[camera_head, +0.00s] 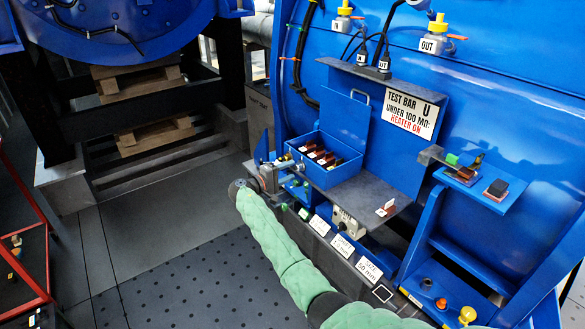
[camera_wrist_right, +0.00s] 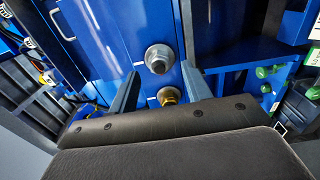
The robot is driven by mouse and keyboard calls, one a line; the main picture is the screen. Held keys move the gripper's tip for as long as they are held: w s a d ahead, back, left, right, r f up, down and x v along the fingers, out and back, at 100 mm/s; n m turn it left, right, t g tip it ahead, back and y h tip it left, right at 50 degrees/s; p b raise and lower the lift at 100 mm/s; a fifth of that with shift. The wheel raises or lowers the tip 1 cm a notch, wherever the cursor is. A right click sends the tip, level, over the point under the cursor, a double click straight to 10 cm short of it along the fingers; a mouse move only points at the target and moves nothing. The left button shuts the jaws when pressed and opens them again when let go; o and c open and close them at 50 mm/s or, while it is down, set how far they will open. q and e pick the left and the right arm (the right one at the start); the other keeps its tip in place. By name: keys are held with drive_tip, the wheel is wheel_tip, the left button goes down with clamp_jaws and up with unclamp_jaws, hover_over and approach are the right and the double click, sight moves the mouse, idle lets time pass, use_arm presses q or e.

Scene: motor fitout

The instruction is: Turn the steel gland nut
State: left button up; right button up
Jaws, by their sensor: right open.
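I see no contact with the nut. In the head view my right arm in its green sleeve reaches up to the blue housing's left side, left of the open blue box (camera_head: 335,172). The steel nut cannot be made out there. My left gripper is out of view.
A dark shelf (camera_head: 360,196) lies right of the blue box, below the test bar sign (camera_head: 410,113). A blue side shelf (camera_head: 490,190) holds small blocks. Green fittings (camera_wrist_right: 264,72) show right in the wrist view. The floor (camera_head: 150,235) left of the arm is clear.

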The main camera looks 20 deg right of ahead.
sight(298, 167)
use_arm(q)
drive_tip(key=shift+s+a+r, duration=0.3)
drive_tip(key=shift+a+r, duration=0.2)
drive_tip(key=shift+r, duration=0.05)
use_arm(e)
drive_tip(key=shift+x, duration=1.25)
drive_tip(key=shift+c, duration=0.4)
